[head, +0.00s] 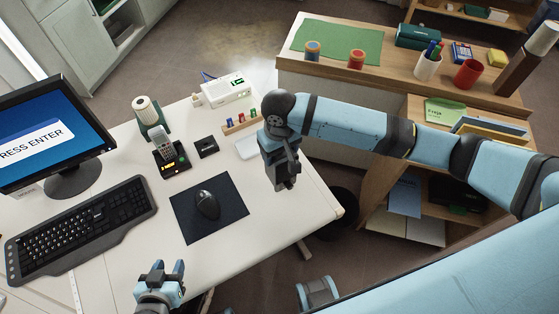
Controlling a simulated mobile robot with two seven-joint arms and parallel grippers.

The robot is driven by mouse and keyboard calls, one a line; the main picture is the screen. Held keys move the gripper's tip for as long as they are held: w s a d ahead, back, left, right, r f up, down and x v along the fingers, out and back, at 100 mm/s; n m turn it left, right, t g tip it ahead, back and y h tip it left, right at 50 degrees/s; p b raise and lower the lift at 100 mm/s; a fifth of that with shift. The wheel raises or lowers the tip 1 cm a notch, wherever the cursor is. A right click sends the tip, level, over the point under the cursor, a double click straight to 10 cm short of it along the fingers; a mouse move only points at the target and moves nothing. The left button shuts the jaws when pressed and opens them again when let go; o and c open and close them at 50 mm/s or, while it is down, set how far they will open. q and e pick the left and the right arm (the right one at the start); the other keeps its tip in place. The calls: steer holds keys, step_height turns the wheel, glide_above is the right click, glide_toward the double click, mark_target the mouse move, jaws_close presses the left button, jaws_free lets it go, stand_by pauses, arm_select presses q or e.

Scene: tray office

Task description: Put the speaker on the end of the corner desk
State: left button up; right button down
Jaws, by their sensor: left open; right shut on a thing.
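The white corner desk (240,262) fills the left and middle of the head view, and its right end is under and beside my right gripper (286,184). My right gripper points down over that end, shut on a dark thing that I can hardly tell apart from the fingers. I cannot tell whether this thing is the speaker or whether it touches the desk. I see no other thing that I can surely name as the speaker. My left gripper (163,271) is open and empty at the desk's near edge.
A mouse (207,204) on a dark mat (228,218), a keyboard (80,227), a monitor (45,130), a phone (163,143), a small black box (206,147) and a white device (226,89) stand on the desk. A wooden cabinet (400,86) stands behind. The desk's right end has bare room.

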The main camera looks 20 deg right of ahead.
steer(key=shift+f, duration=2.35)
steer(key=shift+c, duration=0.8)
jaws_free()
steer(key=shift+f, duration=0.15)
arm_select(q)
steer(key=shift+r, duration=0.1)
arm_select(e)
step_height(320, 180, up, 12)
steer(key=shift+r, duration=0.15)
